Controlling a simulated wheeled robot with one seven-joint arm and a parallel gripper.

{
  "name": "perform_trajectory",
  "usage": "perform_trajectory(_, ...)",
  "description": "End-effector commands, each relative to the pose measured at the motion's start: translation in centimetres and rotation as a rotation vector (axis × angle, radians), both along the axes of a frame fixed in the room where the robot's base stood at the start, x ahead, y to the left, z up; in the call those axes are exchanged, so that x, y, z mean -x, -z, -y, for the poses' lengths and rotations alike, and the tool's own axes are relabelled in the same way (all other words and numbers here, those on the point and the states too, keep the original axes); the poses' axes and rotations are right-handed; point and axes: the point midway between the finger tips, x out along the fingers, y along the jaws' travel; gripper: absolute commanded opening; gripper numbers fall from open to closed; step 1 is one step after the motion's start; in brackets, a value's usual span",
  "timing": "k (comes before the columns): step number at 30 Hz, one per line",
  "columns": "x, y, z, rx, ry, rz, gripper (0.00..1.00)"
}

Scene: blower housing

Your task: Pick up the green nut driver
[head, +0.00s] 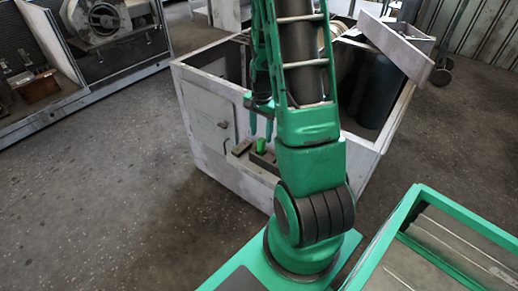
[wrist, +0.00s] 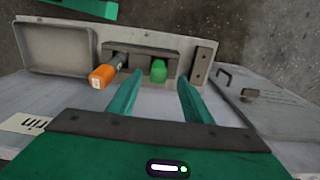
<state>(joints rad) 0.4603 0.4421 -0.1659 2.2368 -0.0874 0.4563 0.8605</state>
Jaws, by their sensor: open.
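The green nut driver (wrist: 158,71) shows its green handle end in a dark slotted holder in the wrist view; the rest of it is hidden. In the head view its green handle (head: 261,145) stands at the front ledge of the pale cabinet. My gripper (head: 260,136) is open and empty, with its fingers pointing down just above the handle. In the wrist view the handle appears between the two fingertips (wrist: 159,77), nearer the left one. I cannot tell any contact.
An orange-handled tool (wrist: 103,76) sits in the same holder, close to the left finger. A shallow pale tray (wrist: 58,50) lies to its left and a dark bar (wrist: 202,66) to its right. The pale cabinet (head: 210,120) stands beneath; open floor (head: 110,180) lies left.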

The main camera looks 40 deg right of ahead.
Motion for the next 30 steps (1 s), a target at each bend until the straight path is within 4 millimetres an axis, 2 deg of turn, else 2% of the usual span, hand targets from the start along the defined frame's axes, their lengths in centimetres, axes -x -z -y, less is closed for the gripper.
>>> perform_trajectory(4,0.1,1.1,0.0,-0.001,0.0,-0.001,0.45)
perform_trajectory(12,0.3,4.6,0.0,-0.002,0.0,-0.003,0.45)
perform_trajectory(22,0.2,5.3,0.0,0.0,0.0,0.0,0.45)
perform_trajectory(23,0.2,5.3,0.0,0.0,0.0,0.0,0.43)
perform_trajectory(28,0.2,5.3,0.0,0.001,-0.001,0.0,0.02)
perform_trajectory(30,0.2,5.3,0.0,0.001,-0.001,0.0,0.0)
